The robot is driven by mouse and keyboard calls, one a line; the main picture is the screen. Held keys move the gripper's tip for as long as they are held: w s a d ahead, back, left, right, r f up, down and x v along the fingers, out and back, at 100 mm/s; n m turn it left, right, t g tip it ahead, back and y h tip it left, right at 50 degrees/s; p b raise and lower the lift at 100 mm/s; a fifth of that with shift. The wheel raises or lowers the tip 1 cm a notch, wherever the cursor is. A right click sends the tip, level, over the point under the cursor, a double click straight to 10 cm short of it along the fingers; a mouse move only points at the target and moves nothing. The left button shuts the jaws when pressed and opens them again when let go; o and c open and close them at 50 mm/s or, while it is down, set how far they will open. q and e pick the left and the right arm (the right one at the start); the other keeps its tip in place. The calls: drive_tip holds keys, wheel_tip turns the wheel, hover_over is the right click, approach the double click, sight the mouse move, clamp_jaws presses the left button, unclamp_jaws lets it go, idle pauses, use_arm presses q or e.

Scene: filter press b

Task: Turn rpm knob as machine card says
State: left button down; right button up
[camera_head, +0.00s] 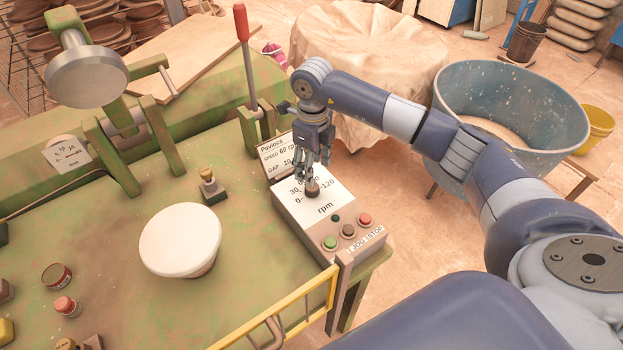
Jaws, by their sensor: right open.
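The rpm knob (312,189) is a small dark brown knob on the white dial face of the control box (343,262). The dial has marks around it, including 30, 120 and 0, with "rpm" printed below. The machine card (275,158) stands behind the dial and reads "Pavioca", "SPEED 60 rpm" and "GAP 10"; its right side is covered by my gripper. My right gripper (312,174) points down over the knob, its open fingers close above or around it; contact is unclear. The knob's pointer cannot be made out. My left gripper is not in view.
Green, brown and red buttons sit at the box's front (347,231). A red-handled lever (243,50) rises behind the card. A white-topped round piece (180,240) stands on the green table left of the box. A yellow rail (285,308) runs along the front. A blue tub (510,85) stands right.

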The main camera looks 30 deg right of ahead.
sight(312, 190)
wheel_tip(312, 190, down, 6)
drive_tip(key=shift+w+p, duration=0.1)
drive_tip(key=shift+p, duration=0.65)
drive_tip(key=shift+f, duration=0.65)
drive_tip(key=c, duration=1.1)
